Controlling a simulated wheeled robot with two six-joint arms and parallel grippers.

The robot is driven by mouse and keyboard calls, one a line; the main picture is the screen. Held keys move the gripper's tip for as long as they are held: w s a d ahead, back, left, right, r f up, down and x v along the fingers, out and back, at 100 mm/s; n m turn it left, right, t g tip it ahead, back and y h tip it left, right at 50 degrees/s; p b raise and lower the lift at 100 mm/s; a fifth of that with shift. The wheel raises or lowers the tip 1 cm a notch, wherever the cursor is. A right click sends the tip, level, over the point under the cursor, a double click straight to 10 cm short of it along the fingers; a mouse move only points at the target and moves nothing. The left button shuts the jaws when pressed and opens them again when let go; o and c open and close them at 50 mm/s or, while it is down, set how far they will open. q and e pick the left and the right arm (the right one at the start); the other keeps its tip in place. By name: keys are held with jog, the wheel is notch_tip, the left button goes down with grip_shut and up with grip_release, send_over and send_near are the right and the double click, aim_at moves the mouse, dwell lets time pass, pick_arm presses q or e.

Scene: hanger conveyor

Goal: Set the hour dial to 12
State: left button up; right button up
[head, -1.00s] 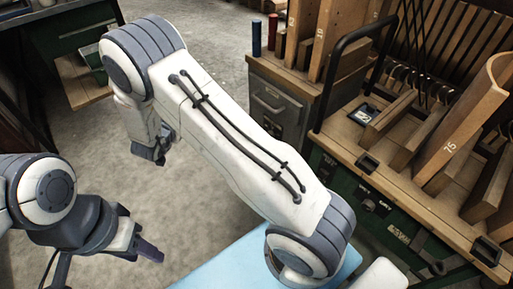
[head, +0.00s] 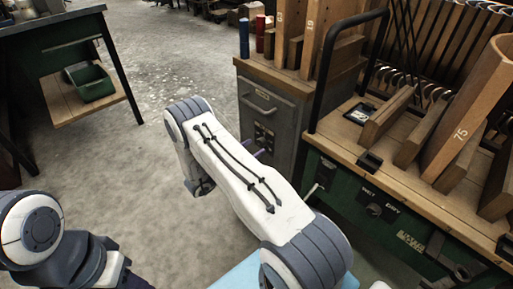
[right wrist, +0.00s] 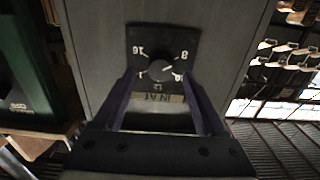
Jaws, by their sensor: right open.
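The hour dial is a round dark knob (right wrist: 161,70) on a black plate (right wrist: 144,42) with white numbers, seen close in the right wrist view. A pale pointer mark on the knob points right and slightly up. My right gripper (right wrist: 160,82) is open, its purple fingers on either side of the knob; contact cannot be told. In the head view a purple fingertip (head: 258,153) shows beside the grey cabinet (head: 285,112). My left gripper (head: 136,281) is mostly cut off at the bottom.
The wooden bench (head: 395,165) with hangers and a green front stands right of the cabinet. A black rail (head: 345,28) rises at its edge. A green bin (head: 92,82) sits on a shelf at left. The floor between is clear.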

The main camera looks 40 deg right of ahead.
aim_at(262, 142)
jog(key=shift+w+d, duration=0.15)
jog(key=shift+d, duration=1.1)
grip_shut()
